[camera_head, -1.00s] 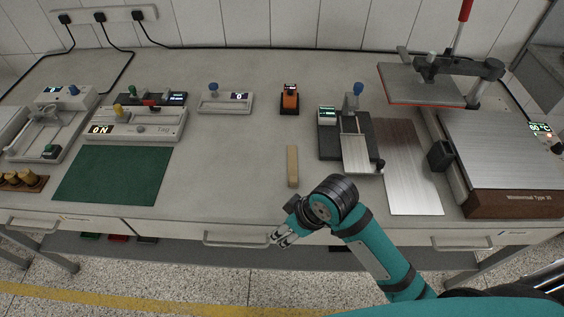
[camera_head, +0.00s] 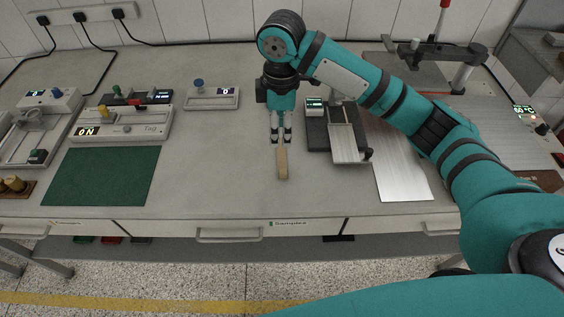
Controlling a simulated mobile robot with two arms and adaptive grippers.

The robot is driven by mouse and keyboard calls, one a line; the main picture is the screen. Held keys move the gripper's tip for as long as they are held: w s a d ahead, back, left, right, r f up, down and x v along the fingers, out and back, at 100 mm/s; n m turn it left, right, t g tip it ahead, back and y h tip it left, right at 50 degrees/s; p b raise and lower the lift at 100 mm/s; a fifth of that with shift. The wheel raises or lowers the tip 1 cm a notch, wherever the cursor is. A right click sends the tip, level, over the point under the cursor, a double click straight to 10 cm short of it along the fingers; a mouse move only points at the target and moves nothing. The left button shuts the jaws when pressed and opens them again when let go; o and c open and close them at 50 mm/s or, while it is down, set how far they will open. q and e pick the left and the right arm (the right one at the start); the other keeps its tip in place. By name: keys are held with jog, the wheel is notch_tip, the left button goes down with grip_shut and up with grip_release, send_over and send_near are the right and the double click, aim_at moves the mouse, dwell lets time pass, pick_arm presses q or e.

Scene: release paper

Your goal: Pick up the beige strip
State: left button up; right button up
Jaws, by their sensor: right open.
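The beige strip (camera_head: 283,164) lies on the grey table in front of the middle drawers, its long side pointing toward the table's front edge. My right gripper (camera_head: 281,139) points down at the strip's far end. Its two fingers are apart, and they look close to the strip's end; whether they touch it I cannot tell. My left gripper is not in the view.
A black device with a metal plate (camera_head: 346,143) stands just right of the strip. A metal sheet (camera_head: 402,178) lies further right. A green mat (camera_head: 101,176) lies at the left. The table between mat and strip is clear.

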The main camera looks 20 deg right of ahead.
jog(key=p, duration=0.2)
send_over(283, 171)
notch_tip(283, 171, down, 11)
jog(key=shift+w+r, duration=0.1)
jog(key=f+p, duration=0.1)
jog(key=f, duration=0.4)
jog(key=shift+s+p, duration=0.2)
jog(key=shift+p, duration=0.2)
jog(key=shift+f, duration=0.25)
jog(key=shift+c, duration=0.4)
grip_shut()
